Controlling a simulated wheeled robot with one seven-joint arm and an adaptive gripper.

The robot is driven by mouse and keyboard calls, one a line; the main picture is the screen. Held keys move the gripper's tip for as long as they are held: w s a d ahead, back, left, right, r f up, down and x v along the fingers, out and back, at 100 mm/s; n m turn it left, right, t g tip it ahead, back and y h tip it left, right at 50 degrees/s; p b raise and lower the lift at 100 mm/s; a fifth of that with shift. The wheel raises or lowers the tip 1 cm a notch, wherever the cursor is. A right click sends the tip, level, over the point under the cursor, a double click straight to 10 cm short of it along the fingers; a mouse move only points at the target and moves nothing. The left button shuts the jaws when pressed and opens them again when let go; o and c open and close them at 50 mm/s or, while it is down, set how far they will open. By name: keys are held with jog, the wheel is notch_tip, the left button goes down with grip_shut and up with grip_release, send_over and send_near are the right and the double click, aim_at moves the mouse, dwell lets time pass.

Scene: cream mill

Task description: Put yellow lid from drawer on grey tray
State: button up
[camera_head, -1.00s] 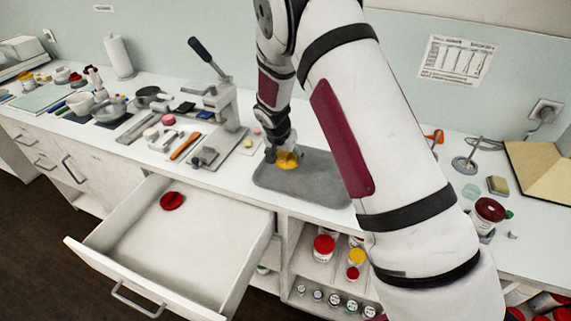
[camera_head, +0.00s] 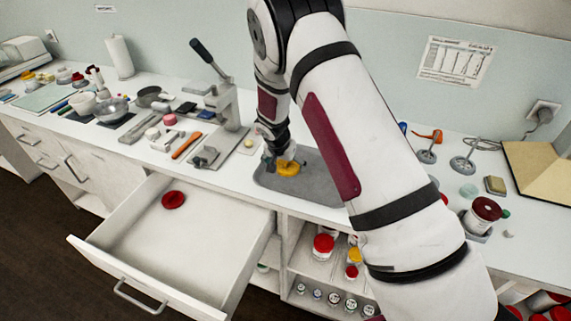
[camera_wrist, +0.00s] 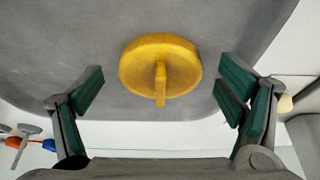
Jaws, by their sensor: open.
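The yellow lid (camera_head: 287,168) lies on the grey tray (camera_head: 322,190). The wrist view shows the lid (camera_wrist: 160,66) as a round yellow disc with a raised bar handle, on the bare grey surface of the tray (camera_wrist: 60,50). My gripper (camera_head: 277,160) is directly at the lid in the head view. In the wrist view my gripper (camera_wrist: 160,95) has its green-padded fingers spread wide on either side, with gaps between them and the lid. The open drawer (camera_head: 160,240) holds a red lid (camera_head: 173,200). My arm hides part of the tray's right side.
A lever press (camera_head: 220,100) stands left of the tray, with an orange-handled tool (camera_head: 186,146) beside it. Metal stands (camera_head: 463,163) and a red-lidded jar (camera_head: 484,212) are at the right. Jars stand on the open shelves below the counter.

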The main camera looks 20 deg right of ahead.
jog(key=shift+r, duration=0.1)
jog(key=v, duration=1.2)
jog(key=s+d+r+n+y, duration=0.1)
jog(key=s+d+r, duration=0.1)
jog(key=s+r, duration=0.7)
jog(key=s+d+r+n, duration=0.2)
jog(key=s+r, duration=0.4)
jog(key=r, duration=0.5)
jog(key=s+r+n+t, duration=0.1)
jog(key=s+r+n, duration=0.1)
jog(key=s, duration=0.7)
jog(key=s+r+n+t+y, duration=0.1)
jog(key=s+r+n, duration=0.1)
jog(key=s, duration=0.8)
jog(key=shift+a+r+y+b, duration=0.15)
jog(key=shift+r+y+b, duration=0.15)
jog(key=shift+b, duration=0.05)
